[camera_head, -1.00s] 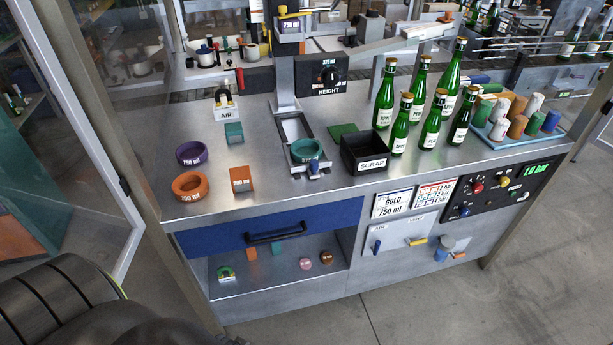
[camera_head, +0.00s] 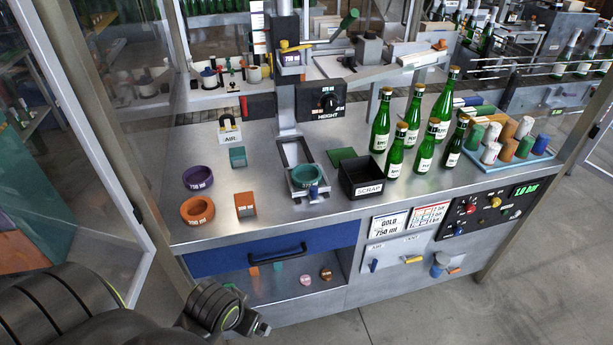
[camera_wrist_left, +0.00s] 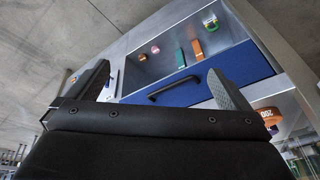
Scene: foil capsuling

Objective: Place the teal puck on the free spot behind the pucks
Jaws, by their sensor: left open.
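A teal ring-shaped puck (camera_head: 308,175) sits in the metal holder under the height unit in the head view. A smaller teal block (camera_head: 238,157) stands on the bench to its left. A purple ring puck (camera_head: 198,177) and an orange ring puck (camera_head: 197,210) lie at the bench's left end, with an orange block (camera_head: 245,204) beside them. My left gripper (camera_wrist_left: 165,85) is open and empty in the wrist view, its fingers spread in front of the blue drawer (camera_wrist_left: 185,86). In the head view my left arm is low at the left, below the benchtop and apart from the pucks.
The black scrap bin (camera_head: 361,178) and several green bottles (camera_head: 424,147) stand right of the holder. An air fitting (camera_head: 229,127) stands behind the teal block. Bare benchtop lies between the blocks and holder.

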